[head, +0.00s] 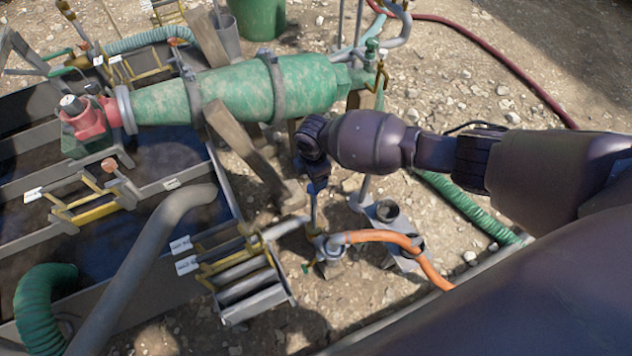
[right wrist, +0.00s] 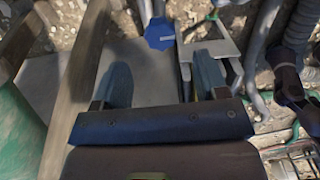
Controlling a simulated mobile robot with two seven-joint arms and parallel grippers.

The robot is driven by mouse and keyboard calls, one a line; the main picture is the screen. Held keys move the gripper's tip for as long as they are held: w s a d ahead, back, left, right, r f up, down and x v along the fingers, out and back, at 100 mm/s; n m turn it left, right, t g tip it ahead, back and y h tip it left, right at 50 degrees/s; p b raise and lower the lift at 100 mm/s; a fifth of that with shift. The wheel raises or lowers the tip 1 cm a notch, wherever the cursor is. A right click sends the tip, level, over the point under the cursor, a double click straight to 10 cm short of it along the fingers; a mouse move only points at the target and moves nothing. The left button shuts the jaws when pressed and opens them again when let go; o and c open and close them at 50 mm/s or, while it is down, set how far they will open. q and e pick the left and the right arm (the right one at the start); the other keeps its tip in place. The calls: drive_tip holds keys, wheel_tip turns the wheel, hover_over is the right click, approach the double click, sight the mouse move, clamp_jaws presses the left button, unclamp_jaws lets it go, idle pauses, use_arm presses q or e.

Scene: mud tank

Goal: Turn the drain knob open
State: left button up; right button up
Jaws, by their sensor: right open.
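A blue, many-sided knob (right wrist: 160,34) shows near the top middle of the right wrist view. It is probably the drain knob. My right gripper (right wrist: 163,72) is open, with one finger on each side of an empty gap. The knob lies beyond the fingertips, roughly in line with the gap, and nothing is held. In the head view my right arm reaches in from the right, and its gripper (head: 316,178) hangs down at the middle, above the pipe fittings. The knob is not clearly distinguishable there. My left gripper is not in view.
A green tapered cylinder (head: 235,92) lies just left of my right arm. A slanted wooden post (head: 240,148) stands close to the gripper. An orange hose (head: 385,237) runs below. The metal tank (head: 228,192) fills the left. Stony ground (head: 450,85) is open at upper right.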

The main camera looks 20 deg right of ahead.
use_arm(q)
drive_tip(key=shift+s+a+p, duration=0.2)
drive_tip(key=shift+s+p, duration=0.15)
drive_tip(key=shift+p, duration=0.3)
use_arm(e)
wheel_tip(320, 180, up, 5)
drive_tip(key=shift+f, duration=0.15)
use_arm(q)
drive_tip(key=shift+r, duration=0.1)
